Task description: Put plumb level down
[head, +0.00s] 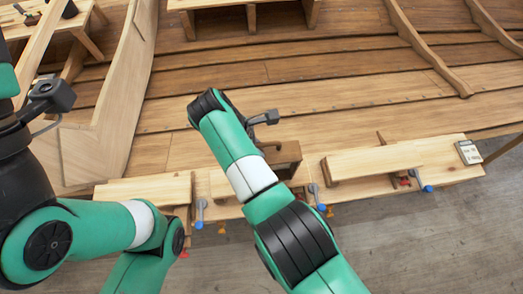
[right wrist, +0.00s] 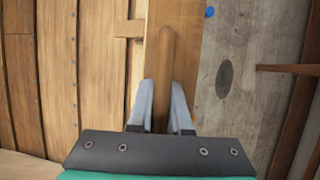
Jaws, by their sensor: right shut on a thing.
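In the right wrist view my right gripper (right wrist: 163,86) has its two grey fingers on either side of a brown wooden piece, which I take to be the plumb level (right wrist: 183,40). It is held lengthwise, running away from the fingers. In the head view a darker brown wooden piece, likely the same plumb level (head: 288,152), shows beside my right arm, over the plank bench. My arm hides much of it and the right gripper. Whether it touches the bench cannot be told. My left arm is at the left; its gripper is not in view.
The plank bench (head: 437,160) runs along the hull, with blue-handled clamps (head: 427,188) at its front edge. A small grey device (head: 468,152) lies at its right end. The planked hull (head: 330,100) with curved ribs rises behind. Grey floor (head: 400,240) lies in front.

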